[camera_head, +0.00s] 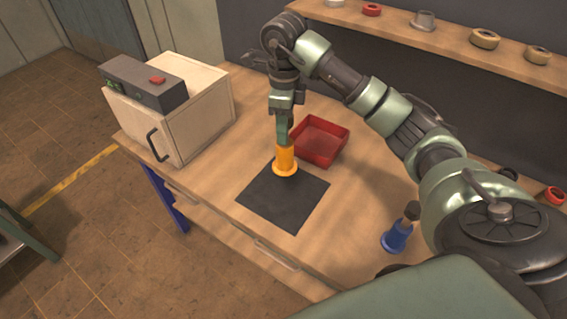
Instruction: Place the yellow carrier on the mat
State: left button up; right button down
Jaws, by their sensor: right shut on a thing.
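The yellow carrier (285,164), an orange-yellow cylinder with a flared base, is upright at the back part of the black mat (283,204). My right gripper (284,143) points down from above and is shut on the carrier's upper part. The carrier's base overlaps the mat in the picture; I cannot tell whether it touches the mat or hangs just above it. The fingertips are small and partly merged with the carrier's top. My left gripper is not in view.
A red tray (321,141) stands just behind the mat. A chamber box (181,113) with a handle is at the left. A blue carrier (396,237) with a dark top stands at the right. A shelf (440,42) with several parts runs along the back. The table's front edge lies close to the mat.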

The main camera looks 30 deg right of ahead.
aim_at(284, 161)
notch_tip(284, 161, down, 8)
jog(key=shift+w+r+p, duration=0.15)
jog(key=shift+r+p, duration=0.05)
jog(key=shift+p, duration=0.7)
notch_tip(284, 161, down, 4)
jog(key=shift+f+p, duration=0.25)
jog(key=shift+p, duration=0.3)
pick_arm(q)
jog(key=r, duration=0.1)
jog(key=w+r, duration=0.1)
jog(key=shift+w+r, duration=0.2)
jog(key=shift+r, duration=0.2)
pick_arm(e)
jog(key=shift+f, duration=0.15)
jog(key=c, duration=0.9)
grip_release()
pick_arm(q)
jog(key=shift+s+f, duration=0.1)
